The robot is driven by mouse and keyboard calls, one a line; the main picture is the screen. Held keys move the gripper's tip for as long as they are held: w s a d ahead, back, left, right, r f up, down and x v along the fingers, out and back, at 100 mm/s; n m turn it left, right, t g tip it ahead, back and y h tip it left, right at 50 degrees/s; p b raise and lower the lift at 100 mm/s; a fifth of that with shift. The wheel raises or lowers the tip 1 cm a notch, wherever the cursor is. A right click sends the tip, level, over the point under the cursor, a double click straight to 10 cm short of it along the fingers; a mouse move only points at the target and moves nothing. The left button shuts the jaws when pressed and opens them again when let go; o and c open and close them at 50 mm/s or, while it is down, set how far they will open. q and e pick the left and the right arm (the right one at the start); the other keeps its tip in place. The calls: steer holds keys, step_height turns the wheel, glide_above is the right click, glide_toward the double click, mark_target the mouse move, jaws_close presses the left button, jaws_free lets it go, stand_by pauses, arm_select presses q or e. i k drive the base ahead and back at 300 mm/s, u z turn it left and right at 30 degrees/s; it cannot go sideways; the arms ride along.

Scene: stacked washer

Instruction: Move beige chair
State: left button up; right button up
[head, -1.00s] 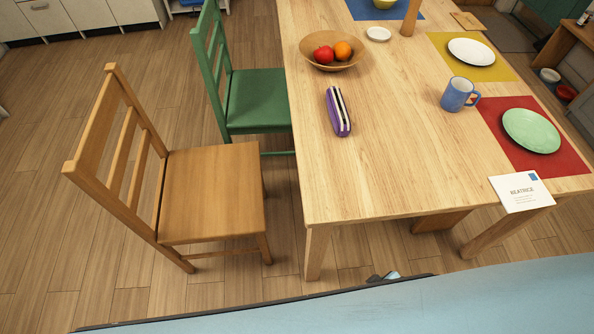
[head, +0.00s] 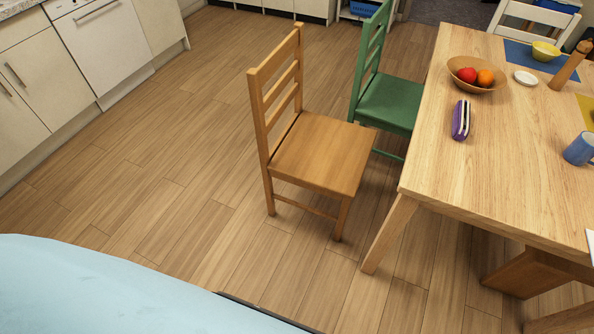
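The beige wooden chair (head: 322,153) stands upright on the floor in the middle of the head view. Its slatted back is on the left and its seat faces right, toward the table (head: 500,150). A clear strip of floor shows between its front leg and the near table leg. Neither of my grippers is in view.
A green chair (head: 391,102) stands just behind the beige chair, at the table's left side. A white chair (head: 537,22) is at the far end. Cream cabinets (head: 45,95) line the left. The floor (head: 170,190) left of the beige chair is clear.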

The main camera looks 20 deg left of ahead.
mark_target(323, 155)
steer(key=z, duration=0.95)
steer(key=k, duration=0.15)
steer(key=u, duration=1.75)
steer(key=i, duration=1.3)
steer(key=z, duration=4.25)
steer(key=k, duration=2.55)
steer(key=u, duration=0.05)
